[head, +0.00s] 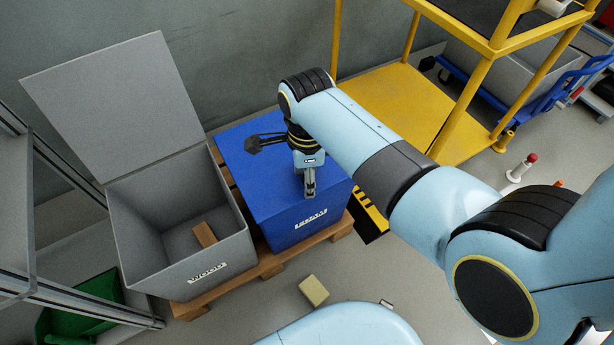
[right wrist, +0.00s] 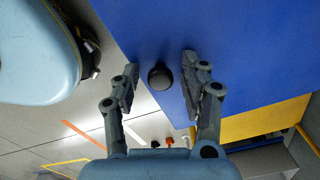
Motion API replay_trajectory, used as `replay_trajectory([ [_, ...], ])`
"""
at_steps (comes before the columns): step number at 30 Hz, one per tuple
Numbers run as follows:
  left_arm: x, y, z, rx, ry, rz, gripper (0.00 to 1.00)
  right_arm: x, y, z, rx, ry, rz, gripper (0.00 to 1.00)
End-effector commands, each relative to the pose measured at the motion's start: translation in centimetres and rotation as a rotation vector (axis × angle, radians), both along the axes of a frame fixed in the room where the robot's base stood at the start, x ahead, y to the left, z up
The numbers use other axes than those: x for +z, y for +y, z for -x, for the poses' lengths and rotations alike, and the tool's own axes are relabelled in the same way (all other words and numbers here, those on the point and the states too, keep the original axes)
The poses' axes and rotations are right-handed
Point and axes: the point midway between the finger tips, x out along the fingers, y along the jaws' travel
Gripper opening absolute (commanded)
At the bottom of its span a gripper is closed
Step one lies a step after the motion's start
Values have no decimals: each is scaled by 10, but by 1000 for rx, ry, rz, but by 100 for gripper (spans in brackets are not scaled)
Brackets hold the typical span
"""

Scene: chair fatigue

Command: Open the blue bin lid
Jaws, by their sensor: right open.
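The blue bin (head: 310,228) stands on a wooden pallet, and its flat blue lid (head: 245,180) is shut. A round black knob (right wrist: 160,76) shows near the lid's edge in the right wrist view; the gripper hides it in the head view. My right gripper (head: 310,188) points down over the lid's front part. In the right wrist view my right gripper (right wrist: 160,64) is open, with one finger on each side of the knob and a gap to both. My left gripper is not in view.
A grey bin (head: 185,285) with its lid (head: 105,95) standing open is left of the blue bin and holds a wood piece (head: 204,234). A tan block (head: 313,291) lies on the floor in front. A yellow platform frame (head: 395,105) stands behind to the right.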

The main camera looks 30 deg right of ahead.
Motion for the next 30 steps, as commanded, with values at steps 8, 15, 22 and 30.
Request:
replay_trajectory([
  [8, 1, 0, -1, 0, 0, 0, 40, 0, 0, 0, 0, -1, 0, 42],
  [15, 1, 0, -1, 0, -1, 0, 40, 0, 0, 0, 0, -1, 0, 11],
  [22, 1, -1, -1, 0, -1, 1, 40, 0, 0, 0, 0, -1, 0, 0],
  [30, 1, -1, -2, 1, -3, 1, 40, 0, 0, 0, 0, 0, 0, 0],
])
